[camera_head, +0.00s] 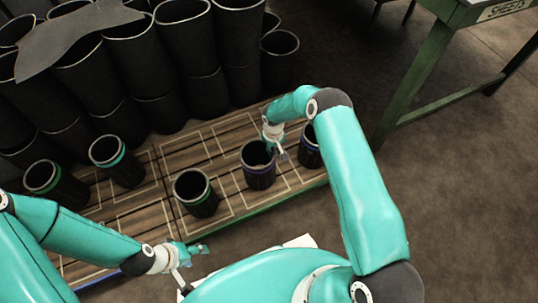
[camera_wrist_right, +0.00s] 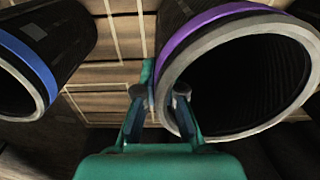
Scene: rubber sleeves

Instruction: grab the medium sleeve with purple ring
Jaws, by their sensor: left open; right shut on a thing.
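The black sleeve with a purple ring (camera_head: 258,176) stands upright on the wooden pallet in the head view. In the right wrist view this sleeve (camera_wrist_right: 209,22) fills the right side, with its pale rim and dark opening facing the camera. My right gripper (camera_head: 278,153) is at the sleeve's right edge in the head view. In the right wrist view, my right gripper (camera_wrist_right: 160,97) is shut on the sleeve's wall at the rim. My left gripper (camera_head: 192,262) is open and empty in front of the pallet, apart from the sleeves.
A sleeve with a blue ring (camera_wrist_right: 28,58) stands beside it. Large black sleeves (camera_head: 199,60) are stacked behind. A green table frame (camera_head: 415,85) stands at upper right.

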